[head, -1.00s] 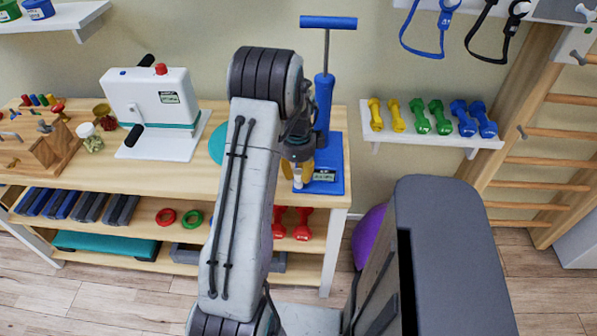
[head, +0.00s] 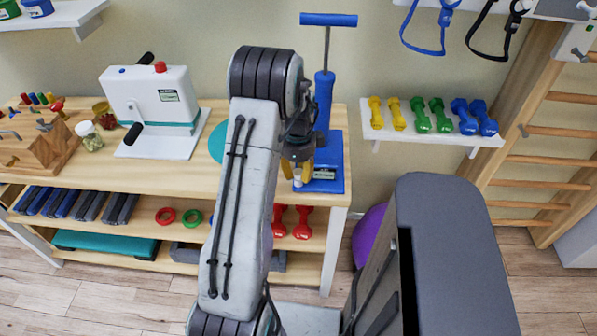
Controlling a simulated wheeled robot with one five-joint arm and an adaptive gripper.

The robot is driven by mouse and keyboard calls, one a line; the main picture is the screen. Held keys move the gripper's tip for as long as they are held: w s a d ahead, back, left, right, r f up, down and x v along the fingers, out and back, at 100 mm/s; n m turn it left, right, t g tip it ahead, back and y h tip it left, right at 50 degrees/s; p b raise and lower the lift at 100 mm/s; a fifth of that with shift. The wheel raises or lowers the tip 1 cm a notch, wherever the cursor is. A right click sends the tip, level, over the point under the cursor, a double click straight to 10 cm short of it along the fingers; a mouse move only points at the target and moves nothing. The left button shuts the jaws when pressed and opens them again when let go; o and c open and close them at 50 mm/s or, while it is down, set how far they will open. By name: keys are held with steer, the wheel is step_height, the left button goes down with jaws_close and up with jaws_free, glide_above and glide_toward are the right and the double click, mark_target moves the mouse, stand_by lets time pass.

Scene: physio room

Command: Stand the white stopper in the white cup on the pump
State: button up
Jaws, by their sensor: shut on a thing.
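A blue pump (head: 324,104) with a T-handle stands upright on a blue base plate (head: 334,153) at the right end of the wooden bench. My gripper (head: 297,176) points down over the front left part of this base, its yellow fingers shut. A small white piece shows at the fingertips, which looks like the white stopper (head: 298,182). The white cup cannot be made out apart from it; the fingers and arm hide that spot. Whether the stopper stands in the cup or is above it, I cannot tell.
My arm covers the bench's middle. A white machine (head: 157,100) and a lidded jar (head: 89,136) stand left on the bench (head: 195,177). A wall shelf (head: 386,133) with several dumbbells is to the right. Red dumbbells (head: 302,222) lie on the lower shelf.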

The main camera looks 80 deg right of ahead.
steer(key=shift+f, duration=0.15)
steer(key=o, duration=1.1)
steer(key=shift+r+p, duration=2.2)
steer(key=shift+r, duration=1.3)
